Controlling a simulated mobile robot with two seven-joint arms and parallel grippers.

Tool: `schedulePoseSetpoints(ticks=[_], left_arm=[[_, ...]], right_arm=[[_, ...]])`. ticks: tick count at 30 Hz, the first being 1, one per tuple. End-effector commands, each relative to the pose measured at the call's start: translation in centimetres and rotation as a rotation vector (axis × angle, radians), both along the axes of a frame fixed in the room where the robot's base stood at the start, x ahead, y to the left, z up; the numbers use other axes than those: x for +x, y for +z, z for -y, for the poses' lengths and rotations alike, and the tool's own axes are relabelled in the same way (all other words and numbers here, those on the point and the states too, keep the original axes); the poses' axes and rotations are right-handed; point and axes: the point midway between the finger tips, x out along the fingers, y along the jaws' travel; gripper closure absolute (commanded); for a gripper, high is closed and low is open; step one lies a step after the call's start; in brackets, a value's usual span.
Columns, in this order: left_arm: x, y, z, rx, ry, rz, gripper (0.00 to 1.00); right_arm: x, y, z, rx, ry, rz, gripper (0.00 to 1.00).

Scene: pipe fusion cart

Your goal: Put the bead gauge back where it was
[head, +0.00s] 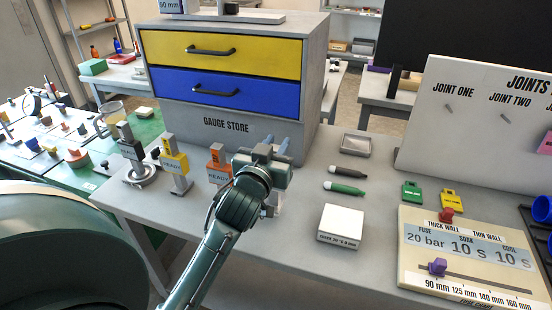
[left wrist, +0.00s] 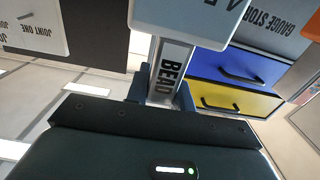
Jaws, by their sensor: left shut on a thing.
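My left gripper (head: 272,152) is over the bench in front of the gauge store (head: 228,125), at the right end of a row of upright gauges. It is shut on the bead gauge, whose grey stem marked BEAD (left wrist: 170,72) stands between the fingers in the left wrist view. A pale plate with dark lettering (left wrist: 190,15) joins the stem there. In the head view my gripper and arm mostly hide the gauge; I cannot tell whether its foot touches the bench. My right gripper is not in view.
The yellow drawer (head: 270,57) and blue drawer (head: 260,95) are shut. Two markers (head: 347,171), a white box (head: 341,226) and a joints board (head: 490,125) are to the right.

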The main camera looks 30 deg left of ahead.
Motion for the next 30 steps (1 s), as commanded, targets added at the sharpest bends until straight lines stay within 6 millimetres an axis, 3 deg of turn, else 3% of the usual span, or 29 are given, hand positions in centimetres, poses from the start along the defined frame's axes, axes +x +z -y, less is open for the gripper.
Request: schedulePoseSetpoints(ticks=[5,17,18,25,30], left_arm=[[0.0,-2.4,0.0,0.0,0.0,-0.001,1.0],[0.0,-2.9,0.0,0.0,0.0,0.001,1.0],[0.0,-2.9,0.0,0.0,0.0,-0.002,0.74],[0.0,-2.9,0.0,0.001,0.0,-0.001,0.55],[0.0,-2.9,0.0,0.001,0.0,-0.001,0.55]], right_arm=[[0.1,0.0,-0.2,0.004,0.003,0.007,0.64],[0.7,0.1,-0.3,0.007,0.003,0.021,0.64],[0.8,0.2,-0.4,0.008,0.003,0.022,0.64],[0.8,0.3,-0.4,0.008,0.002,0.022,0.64],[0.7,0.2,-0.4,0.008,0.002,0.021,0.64]])
